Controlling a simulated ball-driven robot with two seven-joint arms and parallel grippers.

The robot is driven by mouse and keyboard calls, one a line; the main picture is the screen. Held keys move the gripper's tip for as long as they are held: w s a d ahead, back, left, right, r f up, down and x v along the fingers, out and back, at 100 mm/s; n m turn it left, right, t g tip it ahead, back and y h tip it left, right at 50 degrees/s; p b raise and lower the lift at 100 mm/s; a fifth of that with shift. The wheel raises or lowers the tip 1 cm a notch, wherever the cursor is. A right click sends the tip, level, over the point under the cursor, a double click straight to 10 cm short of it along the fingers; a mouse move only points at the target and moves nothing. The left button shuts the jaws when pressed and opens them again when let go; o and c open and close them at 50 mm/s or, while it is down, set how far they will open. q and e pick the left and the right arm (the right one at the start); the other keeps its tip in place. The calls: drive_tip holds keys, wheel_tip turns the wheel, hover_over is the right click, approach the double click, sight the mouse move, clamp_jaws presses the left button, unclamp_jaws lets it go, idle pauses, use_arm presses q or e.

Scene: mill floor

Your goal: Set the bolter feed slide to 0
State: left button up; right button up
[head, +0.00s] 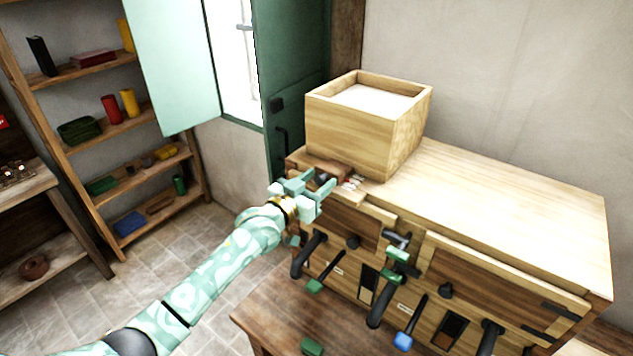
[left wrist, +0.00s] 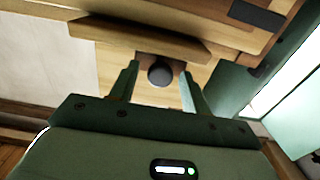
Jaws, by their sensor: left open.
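The bolter is a long wooden chest (head: 500,200) with an open wooden hopper box (head: 350,125) on its left end. At the hopper's foot sits a brown wooden piece (head: 328,166) with small pale and red marks (head: 353,183) beside it; I take this for the feed slide, but its setting is too small to read. My left gripper (head: 312,188) is open in front of it. In the left wrist view a dark round knob (left wrist: 160,73) shows between the two fingers, with no clear contact. My right gripper is not in view.
Several dark and coloured handles stick out of the chest's front, including a green one (head: 396,254) and a blue one (head: 404,340). Shelves (head: 110,130) stand at left. The chest top is clear right of the hopper.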

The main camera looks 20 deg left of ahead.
sight(329, 168)
use_arm(q)
clamp_jaws()
drive_tip(key=shift+w+d+b, duration=0.15)
drive_tip(key=shift+w+b, duration=0.2)
drive_tip(key=shift+b, duration=0.05)
drive_tip(key=b+x, duration=0.2)
drive_tip(key=x, duration=0.2)
drive_tip(key=shift+f, duration=0.1)
drive_tip(key=shift+r, duration=0.25)
drive_tip(key=shift+c, duration=1.7)
unclamp_jaws()
drive_tip(key=o, duration=0.3)
drive_tip(key=shift+o, duration=0.2)
drive_tip(key=shift+w+f, duration=0.1)
drive_tip(key=shift+w, duration=0.05)
